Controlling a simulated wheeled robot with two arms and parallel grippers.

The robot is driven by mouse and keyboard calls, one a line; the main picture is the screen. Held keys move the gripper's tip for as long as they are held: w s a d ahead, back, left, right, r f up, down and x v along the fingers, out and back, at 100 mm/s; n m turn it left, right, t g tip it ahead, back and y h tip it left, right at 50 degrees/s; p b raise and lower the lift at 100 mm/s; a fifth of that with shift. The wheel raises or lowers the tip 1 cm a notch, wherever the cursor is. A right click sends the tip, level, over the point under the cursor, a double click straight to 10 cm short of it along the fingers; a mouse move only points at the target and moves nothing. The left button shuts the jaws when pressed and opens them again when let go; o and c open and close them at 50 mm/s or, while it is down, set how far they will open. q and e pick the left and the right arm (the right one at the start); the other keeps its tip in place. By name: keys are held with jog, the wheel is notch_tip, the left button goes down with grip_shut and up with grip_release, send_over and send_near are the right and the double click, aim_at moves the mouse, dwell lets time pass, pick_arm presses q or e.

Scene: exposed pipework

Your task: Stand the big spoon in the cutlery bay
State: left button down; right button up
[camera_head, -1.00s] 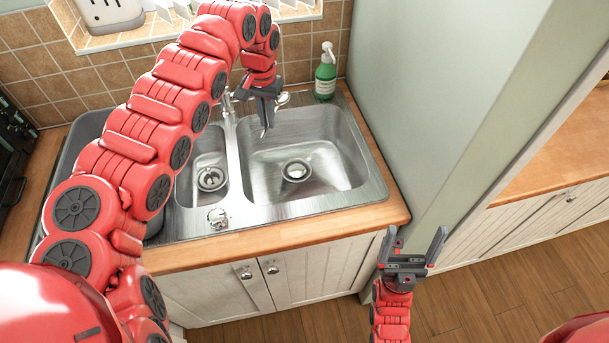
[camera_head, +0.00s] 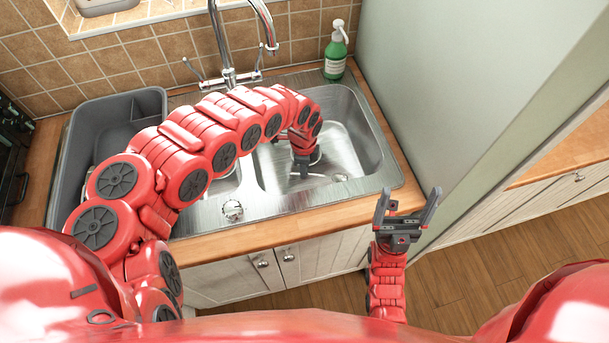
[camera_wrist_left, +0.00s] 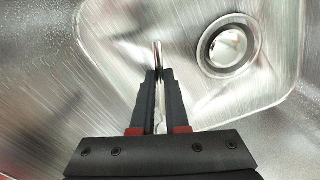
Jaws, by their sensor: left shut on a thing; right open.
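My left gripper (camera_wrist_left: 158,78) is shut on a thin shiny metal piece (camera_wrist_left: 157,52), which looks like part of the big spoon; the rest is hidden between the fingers. In the head view this gripper (camera_head: 303,168) points down over the large sink basin, mostly covered by its own wrist. A grey dish rack (camera_head: 72,140) stands left of the sink, partly behind my left arm. I cannot make out the cutlery bay in it. My right gripper (camera_head: 408,208) is open and empty, in front of the counter's right end.
The steel sink (camera_head: 375,165) has its large basin on the right, with a round drain (camera_wrist_left: 228,45) beside the gripper. A tall tap (camera_head: 222,50) stands behind. A green soap bottle (camera_head: 335,58) stands at the back right, against the pale wall panel (camera_head: 430,90).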

aim_at(303, 182)
pick_arm(q)
notch_tip(303, 182, down, 3)
jog(key=shift+d+f, duration=0.1)
jog(key=shift+f, duration=0.4)
jog(key=shift+f, duration=0.25)
jog(key=c, duration=0.9)
grip_release()
jog(key=shift+r, duration=0.1)
jog(key=shift+r, duration=0.1)
